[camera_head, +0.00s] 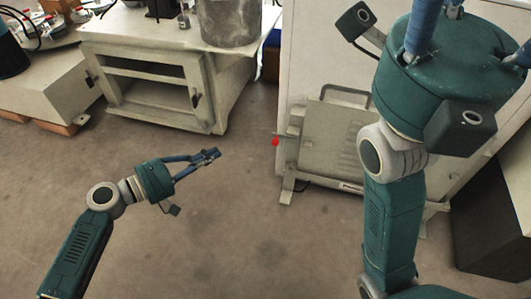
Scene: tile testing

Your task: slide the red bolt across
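My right gripper (450,60) is large and close to the camera at the upper right. Its fingertips are beyond the top and right edges, so its opening is hidden.
A beige cabinet (150,75) with an open front stands at the back left, a metal pot (231,22) on it. A tall pale cabinet (312,60) stands behind the slatted unit. A dark box (490,225) is at right. The middle floor is clear.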

